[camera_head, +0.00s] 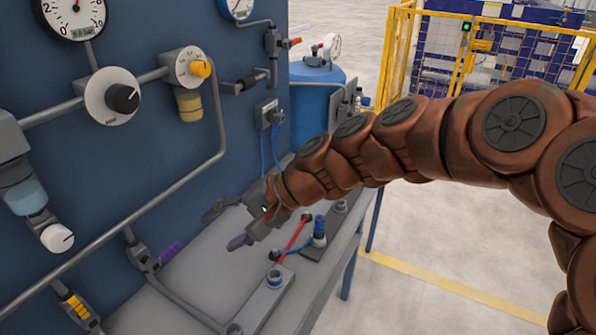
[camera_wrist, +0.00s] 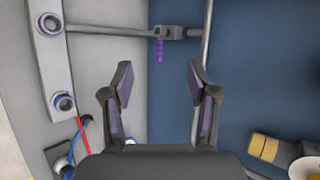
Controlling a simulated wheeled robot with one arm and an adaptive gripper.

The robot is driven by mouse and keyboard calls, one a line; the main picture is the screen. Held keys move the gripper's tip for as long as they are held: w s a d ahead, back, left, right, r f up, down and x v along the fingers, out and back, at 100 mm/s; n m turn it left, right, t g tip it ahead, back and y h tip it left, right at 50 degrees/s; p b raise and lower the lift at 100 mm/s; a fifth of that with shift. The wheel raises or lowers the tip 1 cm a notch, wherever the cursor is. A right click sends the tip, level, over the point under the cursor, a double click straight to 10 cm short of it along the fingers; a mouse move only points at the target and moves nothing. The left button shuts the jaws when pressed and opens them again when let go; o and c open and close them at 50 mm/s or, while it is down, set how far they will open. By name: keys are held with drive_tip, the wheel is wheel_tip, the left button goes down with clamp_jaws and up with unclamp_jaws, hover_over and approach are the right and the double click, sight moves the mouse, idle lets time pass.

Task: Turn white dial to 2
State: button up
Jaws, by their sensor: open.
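A white knob (camera_head: 57,238) sits at the lower left of the blue panel, below a unit with a pale blue bowl. A white round dial (camera_head: 112,97) with a black knob is higher on the panel. A smaller white dial (camera_head: 186,70) with a yellow knob is to its right, and its edge seems to show in the wrist view (camera_wrist: 306,167). I cannot tell which is meant, and no numeral 2 is readable on these. My gripper (camera_head: 225,227) is open and empty above the bench, right of and apart from them. Its spread fingers show in the wrist view (camera_wrist: 159,78).
Grey pipes (camera_head: 150,202) run along the panel. A purple-handled valve (camera_head: 152,254) and a yellow-handled valve (camera_head: 75,307) are low on it. The grey bench (camera_head: 185,290) carries fittings and a red tube (camera_head: 293,238). A blue tank (camera_head: 312,100) stands behind my arm.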

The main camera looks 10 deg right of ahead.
drive_tip(key=w+r+m+t+y, duration=0.35)
drive_tip(key=w+m, duration=0.25)
drive_tip(key=w, duration=0.7)
drive_tip(key=w+d+f+m+t+h, duration=0.25)
drive_tip(key=w+d+m+t, duration=0.25)
drive_tip(key=w+d+m, duration=0.5)
drive_tip(key=w+d+f+m+t+h, duration=0.1)
drive_tip(key=w+d+f+m+h, duration=0.2)
drive_tip(key=w+d+f+m, duration=0.35)
drive_tip(key=w+d+f+m+t+h, duration=0.1)
drive_tip(key=w+d+f+m+h, duration=0.25)
drive_tip(key=d+f, duration=0.6)
drive_tip(key=shift+y, duration=0.25)
drive_tip(key=shift+s+a+f+p+x, duration=0.15)
drive_tip(key=shift+p+x, duration=0.35)
drive_tip(key=shift+x, duration=1.05)
drive_tip(key=shift+s+a+p+x, duration=0.1)
drive_tip(key=shift+a+p+x, duration=0.25)
drive_tip(key=shift+x, duration=1.2)
drive_tip(key=shift+s+a+f+p+x, duration=0.15)
drive_tip(key=shift+p+x, duration=0.45)
drive_tip(key=shift+x, duration=1)
drive_tip(key=shift+c, duration=0.2)
clamp_jaws()
drive_tip(key=shift+r, duration=0.1)
